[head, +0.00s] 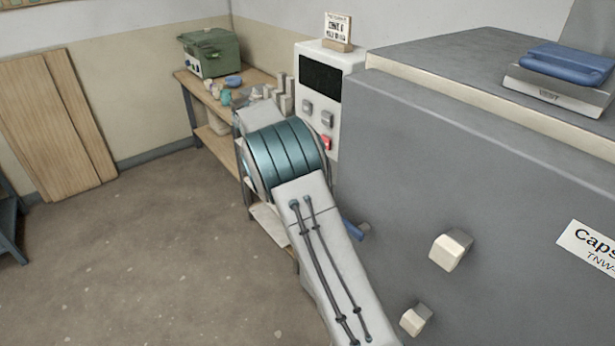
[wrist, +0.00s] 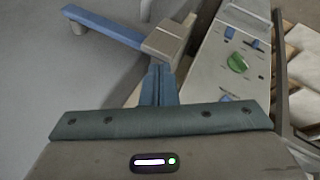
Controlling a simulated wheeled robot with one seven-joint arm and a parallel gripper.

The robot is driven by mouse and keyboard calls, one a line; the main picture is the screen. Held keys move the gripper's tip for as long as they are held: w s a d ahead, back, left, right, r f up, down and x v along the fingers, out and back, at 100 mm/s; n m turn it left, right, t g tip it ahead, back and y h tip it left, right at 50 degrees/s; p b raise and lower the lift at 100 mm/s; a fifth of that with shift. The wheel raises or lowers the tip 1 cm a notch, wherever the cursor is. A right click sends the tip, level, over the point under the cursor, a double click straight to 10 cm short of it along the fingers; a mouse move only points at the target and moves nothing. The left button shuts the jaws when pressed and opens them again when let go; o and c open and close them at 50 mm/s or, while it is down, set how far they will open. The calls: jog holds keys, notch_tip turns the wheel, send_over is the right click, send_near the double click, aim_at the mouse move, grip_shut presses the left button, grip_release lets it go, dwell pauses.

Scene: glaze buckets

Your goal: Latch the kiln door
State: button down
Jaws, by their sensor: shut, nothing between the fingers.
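The kiln (head: 440,150) is a big grey box at the right of the head view, its front face carrying a white label (head: 590,247). Its door appears to lie against the body; any gap cannot be made out. A blue lever (head: 355,230) shows partly behind my arm. In the wrist view a blue bar handle (wrist: 105,27) stands off the grey face and ends near a pale block (wrist: 167,38). My gripper (wrist: 159,72) is shut and empty, its fingertips just below that block. I cannot tell whether they touch. My arm hides the gripper in the head view.
A blue object on a grey box (head: 557,90) rests on the kiln top. Pale blocks (head: 450,250) stick out of its front. A white control cabinet (head: 322,85) and a cluttered bench (head: 222,142) stand behind my arm. Floor at left is free.

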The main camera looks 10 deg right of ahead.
jog(key=shift+w+a+r, duration=0.25)
jog(key=shift+w+a, duration=0.2)
jog(key=shift+a, duration=0.15)
jog(key=s+d+r+n+t+y+b, duration=0.1)
jog(key=s+d+r+n+y, duration=0.1)
jog(key=s+r, duration=0.45)
jog(key=s+d+r+n+t+y+b, duration=0.1)
jog(key=s+d+r+n+y, duration=0.15)
jog(key=s, duration=0.75)
jog(key=s+f+n+t+y, duration=0.1)
jog(key=s+n, duration=0.1)
jog(key=s, duration=0.7)
jog(key=s+f+n+t+b, duration=0.1)
jog(key=s+f+n+t, duration=0.1)
jog(key=s, duration=0.8)
jog(key=shift+s+a+y, duration=0.2)
jog(key=shift+s+y, duration=0.05)
jog(key=shift+y, duration=0.1)
jog(key=shift+n, duration=0.25)
